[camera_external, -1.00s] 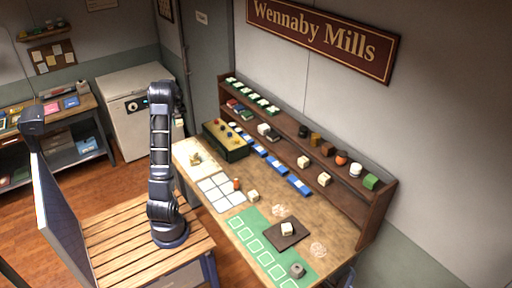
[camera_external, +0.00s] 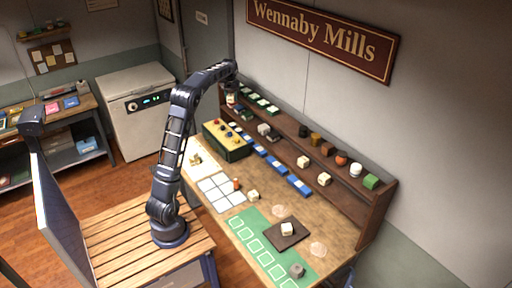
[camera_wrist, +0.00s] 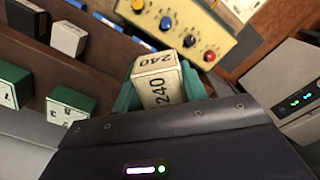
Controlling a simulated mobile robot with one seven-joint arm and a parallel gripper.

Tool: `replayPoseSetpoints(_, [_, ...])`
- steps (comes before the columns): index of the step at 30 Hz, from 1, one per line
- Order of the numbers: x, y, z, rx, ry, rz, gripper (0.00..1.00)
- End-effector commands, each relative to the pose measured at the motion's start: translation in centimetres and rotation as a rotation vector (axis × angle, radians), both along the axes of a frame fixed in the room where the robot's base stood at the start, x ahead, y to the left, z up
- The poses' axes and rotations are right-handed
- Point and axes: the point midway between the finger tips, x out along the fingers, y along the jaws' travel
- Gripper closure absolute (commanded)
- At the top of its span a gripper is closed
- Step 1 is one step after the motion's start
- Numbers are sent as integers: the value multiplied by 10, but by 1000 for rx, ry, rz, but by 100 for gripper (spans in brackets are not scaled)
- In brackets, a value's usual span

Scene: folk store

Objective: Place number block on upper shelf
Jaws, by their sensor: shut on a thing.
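The number block (camera_wrist: 158,82), a cream cube printed "240", sits between the teal fingers of my gripper (camera_wrist: 166,92) in the wrist view. My gripper (camera_external: 231,90) is shut on it and holds it at the left end of the shelf unit in the external view, where the block looks small (camera_external: 231,99). The upper shelf (camera_external: 288,122) is a brown board bearing green-and-white blocks at its left and several coloured blocks at its right. I cannot tell the exact gap between the block and the shelf.
The lower shelf holds dark, green and cream blocks, including a cream block (camera_external: 303,161). A yellow-topped button box (camera_external: 226,140) stands in front of the shelves. The upper shelf has a bare stretch near its middle. A green mat (camera_external: 258,245) lies on the table.

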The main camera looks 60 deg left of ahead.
Motion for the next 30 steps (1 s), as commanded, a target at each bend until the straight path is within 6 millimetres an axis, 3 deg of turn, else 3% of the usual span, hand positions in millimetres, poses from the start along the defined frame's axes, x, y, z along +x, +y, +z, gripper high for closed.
replayPoseSetpoints(6, [52,-72,41,2,-2,-157,80])
replayPoseSetpoints(15, [101,-178,96,3,-1,-364,80])
replayPoseSetpoints(21, [121,-255,134,5,-3,-504,80])
replayPoseSetpoints(30, [130,-366,185,6,-3,-702,80])
